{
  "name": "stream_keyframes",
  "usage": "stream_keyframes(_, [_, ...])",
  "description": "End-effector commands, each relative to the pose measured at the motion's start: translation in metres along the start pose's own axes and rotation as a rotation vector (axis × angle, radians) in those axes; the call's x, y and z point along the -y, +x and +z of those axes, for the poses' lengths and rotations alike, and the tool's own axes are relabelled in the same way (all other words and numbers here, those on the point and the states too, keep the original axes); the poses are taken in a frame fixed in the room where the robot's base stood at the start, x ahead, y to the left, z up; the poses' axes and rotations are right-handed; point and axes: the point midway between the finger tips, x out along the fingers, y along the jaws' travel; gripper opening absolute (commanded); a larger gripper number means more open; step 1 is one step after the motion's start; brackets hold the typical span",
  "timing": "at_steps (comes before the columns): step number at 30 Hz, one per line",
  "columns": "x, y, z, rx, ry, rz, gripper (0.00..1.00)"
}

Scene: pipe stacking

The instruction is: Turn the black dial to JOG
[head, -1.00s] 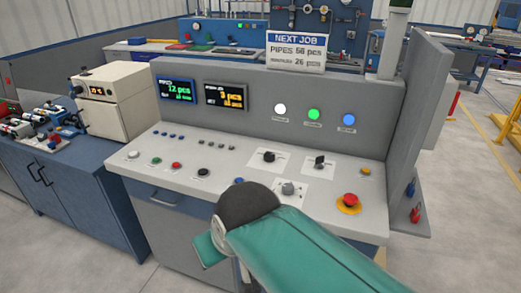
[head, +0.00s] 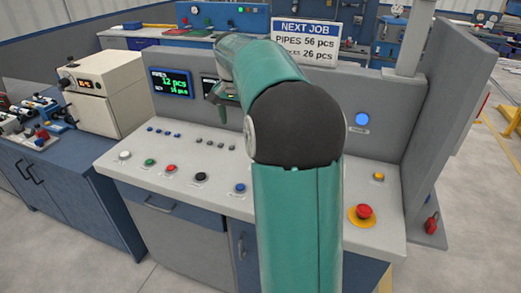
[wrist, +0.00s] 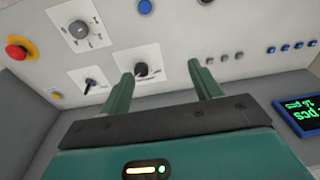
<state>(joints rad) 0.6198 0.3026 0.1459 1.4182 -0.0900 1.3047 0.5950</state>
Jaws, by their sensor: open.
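Two black dials sit on white plates on the grey console panel. In the wrist view one black dial (wrist: 142,69) shows between my fingertips, nearer the left one, and the other black dial (wrist: 90,86) is left of that finger. A grey dial (wrist: 79,30) is on a plate above them in that picture. Their labels are too small to read. My gripper (wrist: 160,70) is open and empty, with no visible contact with a dial. In the head view my arm hides all the dials, and the gripper (head: 224,95) is partly seen before the displays.
A red emergency button (head: 363,213) on a yellow base and a small yellow button (head: 379,176) are at the console's right. Several push buttons line the left part. The upright back panel (head: 385,150) carries a green display (head: 170,83) and a blue lamp (head: 362,119).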

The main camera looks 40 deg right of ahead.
Motion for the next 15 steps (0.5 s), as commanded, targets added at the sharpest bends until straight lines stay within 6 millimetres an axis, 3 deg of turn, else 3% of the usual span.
stream_keyframes(1, [-0.013, 0.015, -0.026, 0.022, 0.071, 0.012, 0.63])
stream_keyframes(6, [-0.051, 0.055, -0.087, 0.081, 0.273, 0.038, 0.63])
stream_keyframes(10, [-0.073, 0.075, -0.111, 0.108, 0.367, 0.049, 0.63])
stream_keyframes(15, [-0.081, 0.088, -0.12, 0.119, 0.404, 0.054, 0.63])
